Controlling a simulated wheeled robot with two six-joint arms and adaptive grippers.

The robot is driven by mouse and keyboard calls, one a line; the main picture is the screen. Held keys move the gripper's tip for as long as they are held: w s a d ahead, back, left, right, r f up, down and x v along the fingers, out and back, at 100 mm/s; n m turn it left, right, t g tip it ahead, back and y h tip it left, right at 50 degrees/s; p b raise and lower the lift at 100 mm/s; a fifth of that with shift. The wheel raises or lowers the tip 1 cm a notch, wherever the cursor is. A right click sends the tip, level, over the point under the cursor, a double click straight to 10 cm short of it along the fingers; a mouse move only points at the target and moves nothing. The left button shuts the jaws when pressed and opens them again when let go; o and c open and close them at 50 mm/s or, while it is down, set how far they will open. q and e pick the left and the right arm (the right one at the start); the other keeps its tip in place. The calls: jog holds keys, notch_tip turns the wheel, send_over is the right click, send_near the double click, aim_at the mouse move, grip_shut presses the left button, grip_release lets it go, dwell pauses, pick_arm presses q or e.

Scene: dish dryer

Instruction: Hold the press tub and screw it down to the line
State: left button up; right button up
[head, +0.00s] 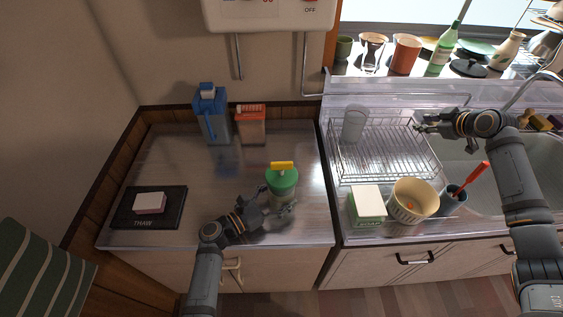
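The press tub (281,184) stands on the steel counter at the left, upright, with a green lid and a yellow screw handle (282,165) on top. Its lower body is partly hidden by my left gripper. My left gripper (280,203) is low at the tub's near side, with its fingers close to the tub's body. I cannot tell whether they touch or grip it. My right gripper (421,124) is over the right part of the wire dish rack, far from the tub, with its fingers apart and nothing between them. The line on the tub is too small to make out.
A blue carton (211,117) and an orange carton (251,124) stand behind the tub. A black thaw plate (148,219) holds a pale block at the left. The dish rack (352,178), a green-white box (367,208) and a cream pot (413,205) are to the right.

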aim_at(285, 162)
jog(key=s+a+r+n+g+y, duration=0.1)
jog(key=a+r+y, duration=0.35)
jog(key=a, duration=0.75)
jog(key=s+a+r+n+g+y, duration=0.2)
jog(key=a+r+y, duration=0.3)
jog(key=a, duration=0.8)
jog(key=s+a+f+n+g+y, duration=0.35)
jog(key=s+a+n+g, duration=0.45)
jog(key=s, duration=0.4)
jog(key=shift+m+t+h, duration=0.3)
jog(key=shift+m+h, duration=0.2)
jog(key=x, duration=1.3)
jog(key=shift+w+a+f, duration=0.1)
jog(key=shift+a+f, duration=0.05)
jog(key=shift+f, duration=0.15)
grip_shut()
